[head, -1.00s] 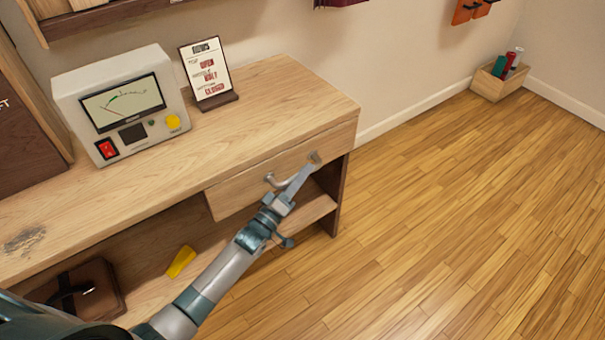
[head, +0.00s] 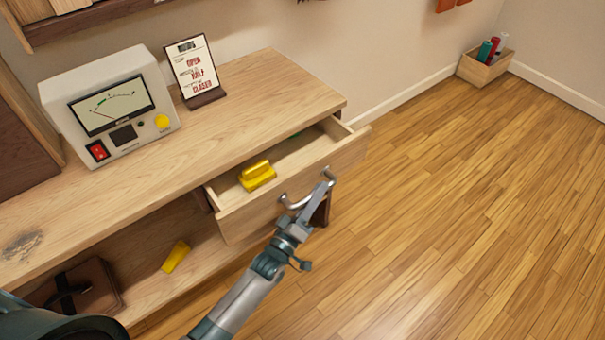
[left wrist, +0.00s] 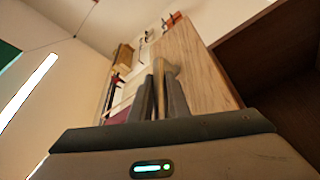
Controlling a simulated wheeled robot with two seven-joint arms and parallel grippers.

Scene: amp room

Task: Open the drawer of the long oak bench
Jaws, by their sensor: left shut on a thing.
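The long oak bench (head: 130,180) runs along the wall in the head view. Its drawer (head: 290,190) stands partly pulled out at the right end, with its inside showing. A metal bar handle (head: 297,203) is on the drawer front. My left gripper (head: 318,192) is shut on this handle, and its fingers hide part of it. The left wrist view shows the fingers (left wrist: 163,95) against the pale wooden drawer front (left wrist: 200,70). My right gripper is in neither view.
A yellow block (head: 257,175) and a bit of something green lie in the drawer. A meter box (head: 110,108) and a sign (head: 195,70) stand on the bench top. Another yellow piece (head: 176,257) lies on the lower shelf.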

